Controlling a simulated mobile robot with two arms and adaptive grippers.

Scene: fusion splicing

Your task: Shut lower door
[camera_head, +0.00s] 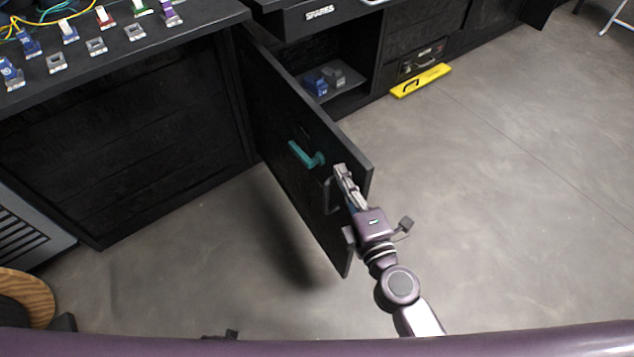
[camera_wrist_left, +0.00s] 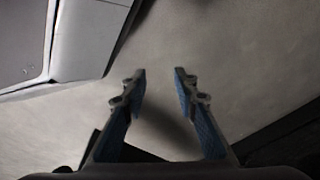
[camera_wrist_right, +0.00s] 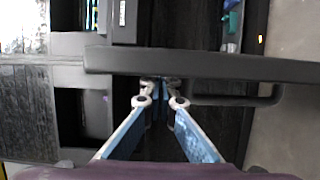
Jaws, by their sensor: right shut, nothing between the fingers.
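The lower door (camera_head: 275,118) is a black panel standing wide open from the cabinet in the head view. My left gripper (camera_wrist_left: 159,76) is open and empty, above the floor.
The open compartment (camera_head: 340,95) behind the door holds blue and grey pieces on a shelf. A yellow level (camera_head: 420,80) lies by the cabinet base. A black bench (camera_head: 110,60) with small connectors is at the left. The floor (camera_head: 500,200) at right is clear.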

